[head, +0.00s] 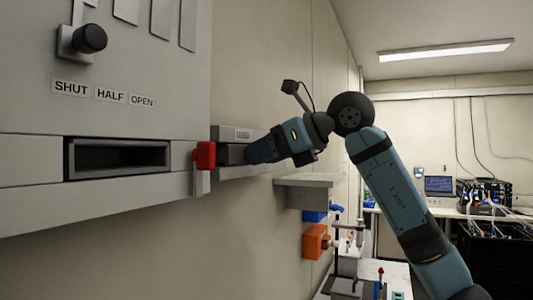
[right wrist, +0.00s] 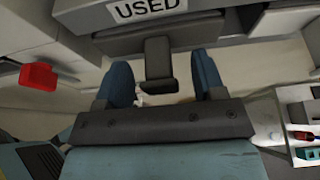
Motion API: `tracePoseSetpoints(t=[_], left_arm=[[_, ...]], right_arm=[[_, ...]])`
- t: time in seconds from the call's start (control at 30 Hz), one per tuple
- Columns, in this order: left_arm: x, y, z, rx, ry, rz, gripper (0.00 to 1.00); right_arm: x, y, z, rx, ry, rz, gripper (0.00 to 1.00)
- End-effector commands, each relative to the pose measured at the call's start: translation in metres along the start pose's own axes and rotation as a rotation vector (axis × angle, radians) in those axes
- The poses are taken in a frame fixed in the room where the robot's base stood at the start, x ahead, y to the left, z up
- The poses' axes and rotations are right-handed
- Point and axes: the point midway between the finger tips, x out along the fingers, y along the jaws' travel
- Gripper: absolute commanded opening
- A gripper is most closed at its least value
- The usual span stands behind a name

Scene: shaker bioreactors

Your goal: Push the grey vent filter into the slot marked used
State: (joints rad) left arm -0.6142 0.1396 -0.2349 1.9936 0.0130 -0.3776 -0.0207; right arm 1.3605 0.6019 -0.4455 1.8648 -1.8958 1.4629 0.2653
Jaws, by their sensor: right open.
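The slot marked used is in a grey wall box; its label (right wrist: 147,9) shows at the top of the right wrist view. In the head view the box (head: 233,133) is left of my right gripper, its label too small to read. A dark grey block (right wrist: 158,64), seemingly the vent filter, sticks out below the label. How deep it sits in the slot is hidden. My right gripper (right wrist: 165,78) is open, with one blue finger on each side of the block and gaps visible. In the head view my right gripper (head: 262,150) reaches the box front. My left gripper is out of view.
A red block (head: 204,155) is just left of the box; it also shows in the right wrist view (right wrist: 38,76). A cabinet with an open recess (head: 118,157) and a black knob (head: 90,38) is on the left. A grey shelf (head: 308,181) juts out below my arm.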

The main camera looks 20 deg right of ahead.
Motion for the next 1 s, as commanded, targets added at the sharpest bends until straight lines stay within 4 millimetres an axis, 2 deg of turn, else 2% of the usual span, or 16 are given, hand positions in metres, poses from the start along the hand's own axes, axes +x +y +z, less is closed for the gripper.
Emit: tracePoseSetpoints(t=[0.17, 0.5, 0.6, 0.8, 1.0], left_arm=[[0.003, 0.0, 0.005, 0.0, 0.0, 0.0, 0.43], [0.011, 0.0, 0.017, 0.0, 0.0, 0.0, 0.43], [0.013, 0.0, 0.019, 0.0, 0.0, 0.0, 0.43], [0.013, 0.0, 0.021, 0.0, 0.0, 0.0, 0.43], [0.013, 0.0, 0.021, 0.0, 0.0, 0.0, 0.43]], right_arm=[[-0.019, -0.001, -0.001, -0.002, -0.002, -0.003, 0.63], [-0.096, -0.001, -0.001, -0.001, -0.003, -0.005, 0.63], [-0.114, 0.0, -0.001, -0.001, -0.003, -0.003, 0.63], [-0.134, 0.0, 0.0, 0.0, -0.001, -0.002, 0.63], [-0.138, 0.0, 0.0, 0.0, -0.001, -0.001, 0.63]])
